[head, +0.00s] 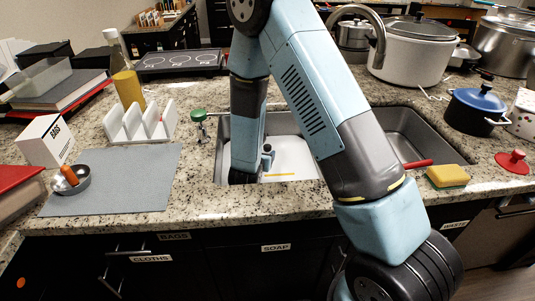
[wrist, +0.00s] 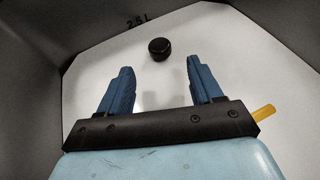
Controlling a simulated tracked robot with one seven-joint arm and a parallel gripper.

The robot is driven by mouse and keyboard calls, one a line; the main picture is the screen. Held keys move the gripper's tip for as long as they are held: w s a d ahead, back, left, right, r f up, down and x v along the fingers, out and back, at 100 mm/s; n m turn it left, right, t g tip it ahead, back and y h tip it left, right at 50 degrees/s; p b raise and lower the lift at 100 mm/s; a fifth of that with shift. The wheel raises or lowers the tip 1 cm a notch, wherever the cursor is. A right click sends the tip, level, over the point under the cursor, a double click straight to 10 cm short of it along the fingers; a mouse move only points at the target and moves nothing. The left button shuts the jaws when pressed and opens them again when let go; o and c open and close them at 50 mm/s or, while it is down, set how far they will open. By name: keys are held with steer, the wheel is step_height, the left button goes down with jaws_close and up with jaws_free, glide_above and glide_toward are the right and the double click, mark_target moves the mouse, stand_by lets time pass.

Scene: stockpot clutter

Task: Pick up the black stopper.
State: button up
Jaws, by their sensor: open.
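The black stopper (wrist: 158,48) is a small, dark, round piece on a white surface (wrist: 245,80) in the wrist view. It lies beyond my fingertips, roughly centred between them and apart from both. My gripper (wrist: 159,64) is open, with two blue fingers spread and nothing between them. In the head view my arm reaches down into the sink (head: 410,135), where the white surface (head: 300,155) also shows.
Grey walls (wrist: 85,30) rise around the white surface, one marked 2.5 L. A yellow strip (wrist: 264,113) lies right of my gripper. On the counter, a white rack (head: 140,125) and green-topped item (head: 198,115) stand left of the sink; a sponge (head: 447,176) lies right.

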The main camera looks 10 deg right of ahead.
mark_target(266, 149)
steer(key=shift+x, duration=3.45)
steer(key=shift+c, duration=0.2)
steer(key=c, duration=1.1)
